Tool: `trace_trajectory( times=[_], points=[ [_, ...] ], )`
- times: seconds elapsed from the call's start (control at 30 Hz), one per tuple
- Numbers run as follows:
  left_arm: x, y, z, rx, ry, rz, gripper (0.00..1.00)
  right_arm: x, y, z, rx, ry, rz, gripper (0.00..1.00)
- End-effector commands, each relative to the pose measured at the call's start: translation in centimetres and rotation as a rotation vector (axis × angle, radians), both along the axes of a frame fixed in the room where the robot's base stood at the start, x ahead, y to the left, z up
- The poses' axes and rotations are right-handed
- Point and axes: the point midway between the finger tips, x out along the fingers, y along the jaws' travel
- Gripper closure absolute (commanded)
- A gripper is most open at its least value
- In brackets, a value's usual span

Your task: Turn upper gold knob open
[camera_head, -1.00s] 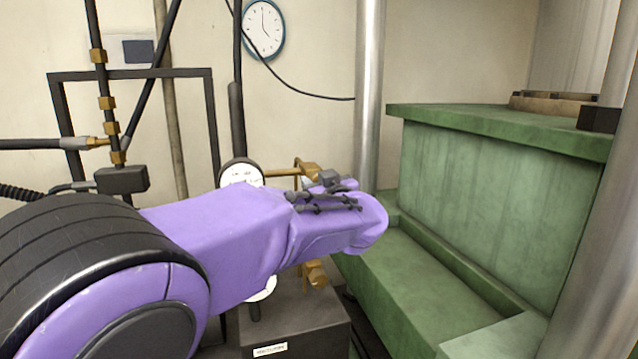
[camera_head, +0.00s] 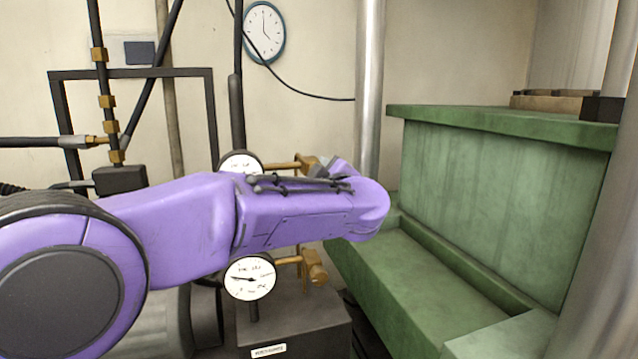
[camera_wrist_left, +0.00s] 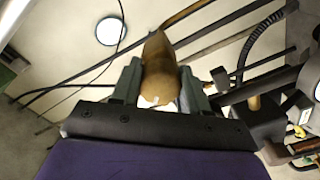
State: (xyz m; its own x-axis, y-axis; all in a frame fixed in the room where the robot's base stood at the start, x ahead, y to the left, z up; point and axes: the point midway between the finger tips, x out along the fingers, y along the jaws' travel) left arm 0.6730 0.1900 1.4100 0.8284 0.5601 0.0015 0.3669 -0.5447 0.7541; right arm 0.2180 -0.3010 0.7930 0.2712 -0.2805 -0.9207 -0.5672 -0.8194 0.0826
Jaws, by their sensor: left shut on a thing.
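The upper gold knob (camera_head: 306,161) sits on a gold pipe beside the upper gauge, partly hidden behind my left arm in the head view. My left gripper (camera_head: 332,168) is at the knob, with only a dark part of it showing past my purple wrist. In the left wrist view, the two grey fingers of my left gripper (camera_wrist_left: 160,88) are shut on the gold-brown knob (camera_wrist_left: 159,68), one on each side. My right gripper is in neither view.
The upper gauge (camera_head: 240,162) is partly covered by my arm. Below are the lower gauge (camera_head: 250,278) and lower gold knob (camera_head: 315,267). A green press (camera_head: 500,190) and a metal column (camera_head: 369,90) stand to the right. Black pipes (camera_head: 97,75) stand at the left.

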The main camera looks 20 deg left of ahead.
Motion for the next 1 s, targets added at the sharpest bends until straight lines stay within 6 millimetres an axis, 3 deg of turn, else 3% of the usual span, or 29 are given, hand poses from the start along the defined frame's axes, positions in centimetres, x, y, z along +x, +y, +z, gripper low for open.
trace_trajectory(
  times=[0.03, 0.5, 1.0],
  points=[
    [0.0, -0.1, -0.7, -0.04, -0.02, -0.002, 0.86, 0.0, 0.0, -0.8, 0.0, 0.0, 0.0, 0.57],
    [0.1, -0.1, -0.6, -0.404, -0.266, -0.001, 0.86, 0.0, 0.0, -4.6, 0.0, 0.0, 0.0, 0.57],
    [0.1, -0.1, -0.2, -0.666, -0.445, -0.001, 0.86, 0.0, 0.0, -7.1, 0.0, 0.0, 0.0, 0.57]
  ],
)
